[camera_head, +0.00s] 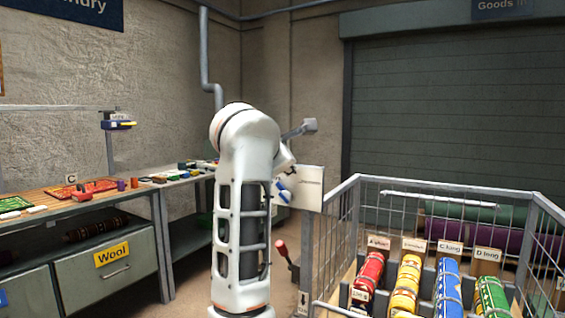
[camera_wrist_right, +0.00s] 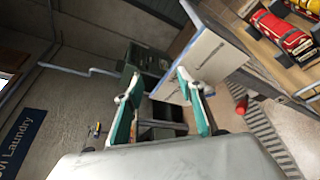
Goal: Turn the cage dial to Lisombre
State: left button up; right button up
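A pale panel (camera_head: 311,187) stands at the left corner of the wire cage (camera_head: 345,215). It also shows in the right wrist view (camera_wrist_right: 208,58), with a dark slit or line on its face. No dial lettering can be read. A small blue piece (camera_head: 283,192) shows at the panel's left edge; I cannot tell whether it is a dial pointer or a finger pad. My right gripper (camera_wrist_right: 157,82) is open, its two teal-padded fingers apart with nothing seen between them. The panel lies beyond its fingertips; contact is not visible. My left gripper is not in view.
My white arm blocks the middle of the head view. A red-handled lever (camera_head: 283,250) sits low beside the cage. Coloured rolls, such as a blue one (camera_head: 448,285), lie in the cage. A workbench (camera_head: 140,190) with a Wool drawer (camera_head: 108,268) stands at left.

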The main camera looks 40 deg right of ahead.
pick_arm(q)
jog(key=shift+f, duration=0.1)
pick_arm(e)
jog(key=shift+f, duration=0.1)
jog(key=n+g+h+b, duration=0.3)
jog(key=n+h+b, duration=0.2)
jog(key=n+b, duration=0.15)
send_near(284, 198)
jog(key=p, duration=0.1)
jog(key=shift+n, duration=0.35)
jog(key=b+x, duration=0.1)
jog(key=x, duration=0.5)
jog(key=shift+w+d+f, duration=0.1)
jog(key=shift+w+d, duration=0.05)
jog(key=shift+d, duration=0.1)
jog(key=shift+w+d, duration=0.15)
jog(key=shift+d, duration=0.2)
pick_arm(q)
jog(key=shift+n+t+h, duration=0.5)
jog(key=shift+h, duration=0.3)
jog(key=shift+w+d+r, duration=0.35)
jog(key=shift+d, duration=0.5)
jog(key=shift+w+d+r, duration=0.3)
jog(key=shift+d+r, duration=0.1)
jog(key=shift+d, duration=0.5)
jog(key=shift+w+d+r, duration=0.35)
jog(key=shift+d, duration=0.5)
pick_arm(e)
jog(key=shift+w+d, duration=0.15)
jog(key=shift+d, duration=0.25)
